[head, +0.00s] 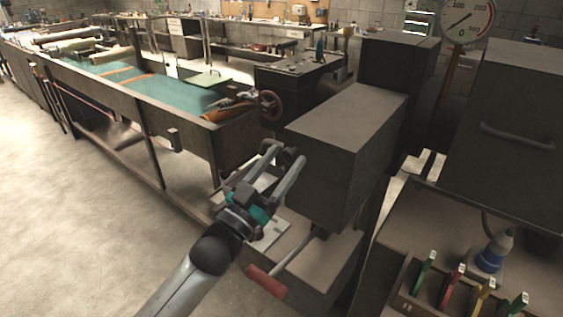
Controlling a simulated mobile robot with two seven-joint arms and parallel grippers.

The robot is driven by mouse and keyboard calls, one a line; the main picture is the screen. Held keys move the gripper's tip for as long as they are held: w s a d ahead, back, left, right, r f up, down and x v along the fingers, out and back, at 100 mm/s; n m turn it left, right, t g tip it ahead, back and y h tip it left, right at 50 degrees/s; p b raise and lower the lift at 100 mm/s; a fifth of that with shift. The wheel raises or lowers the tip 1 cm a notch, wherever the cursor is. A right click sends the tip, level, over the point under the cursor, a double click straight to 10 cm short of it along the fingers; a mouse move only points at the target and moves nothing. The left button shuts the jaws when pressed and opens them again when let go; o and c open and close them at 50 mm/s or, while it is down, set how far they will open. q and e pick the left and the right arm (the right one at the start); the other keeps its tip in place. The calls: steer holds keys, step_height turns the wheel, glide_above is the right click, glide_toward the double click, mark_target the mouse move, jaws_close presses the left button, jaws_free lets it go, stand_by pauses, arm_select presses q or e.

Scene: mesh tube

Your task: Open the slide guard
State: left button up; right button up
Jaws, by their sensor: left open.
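My left gripper (284,157) comes in from the lower left. It is open, with nothing seen between its fingers. Its fingertips show at the left side of a large dark grey box-shaped cover (335,130) on the machine, which may be the slide guard. The cover looks closed, and I cannot tell whether the fingertips touch it. Another dark panel with a bar handle (517,137) is at the right. I cannot tell for certain which of the two is the guard. My right gripper is not in view.
A lever with a red grip (265,281) sticks out below the cover. A red handwheel (270,106) is behind the gripper. A pressure gauge (467,20) is at upper right. A wooden rack (408,303) with coloured-handled tools and a blue-white bottle (491,256) is lower right. Floor at left is clear.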

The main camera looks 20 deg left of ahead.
arm_select(q)
steer(key=shift+c, duration=0.4)
jaws_close()
stand_by(0.9)
